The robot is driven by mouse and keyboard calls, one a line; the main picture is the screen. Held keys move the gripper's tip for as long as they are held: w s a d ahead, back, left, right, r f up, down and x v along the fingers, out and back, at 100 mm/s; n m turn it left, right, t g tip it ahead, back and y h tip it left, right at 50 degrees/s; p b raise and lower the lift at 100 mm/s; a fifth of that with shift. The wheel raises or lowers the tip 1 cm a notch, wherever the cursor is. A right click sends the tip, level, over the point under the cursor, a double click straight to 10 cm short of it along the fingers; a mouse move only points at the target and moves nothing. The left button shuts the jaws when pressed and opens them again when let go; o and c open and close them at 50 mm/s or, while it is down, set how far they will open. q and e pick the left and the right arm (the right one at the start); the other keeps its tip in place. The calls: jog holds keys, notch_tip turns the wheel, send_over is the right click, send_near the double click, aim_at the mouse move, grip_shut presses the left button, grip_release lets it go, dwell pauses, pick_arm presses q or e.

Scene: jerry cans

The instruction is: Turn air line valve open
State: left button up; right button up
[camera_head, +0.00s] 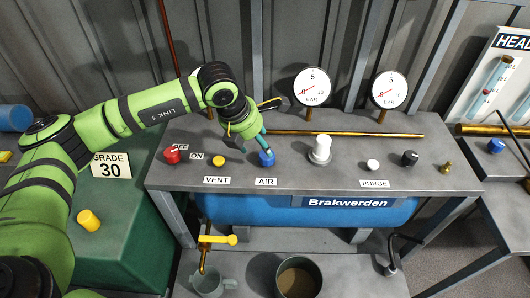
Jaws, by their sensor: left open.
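The blue air knob (266,158) stands on the grey panel top above the AIR label (266,182). My left gripper (254,144) hangs just over and beside the blue knob, pointing down, with its dark teal fingers close to it. It is open. I cannot tell whether a finger touches the knob. My green left arm reaches in from the left. My right gripper is not in view.
On the same panel are a red knob (171,155), a yellow button (219,160), a white knob (320,149) and a black knob (409,158). Two gauges (312,86) stand behind a brass pipe (346,133). Cups sit on the lower shelf.

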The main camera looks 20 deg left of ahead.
aim_at(265, 155)
pick_arm(q)
jog(key=p+x, duration=0.2)
jog(key=x, duration=0.4)
jog(key=shift+d+r, duration=0.1)
jog(key=shift+d, duration=0.05)
jog(key=shift+w+d+f, duration=0.1)
jog(key=shift+f, duration=0.3)
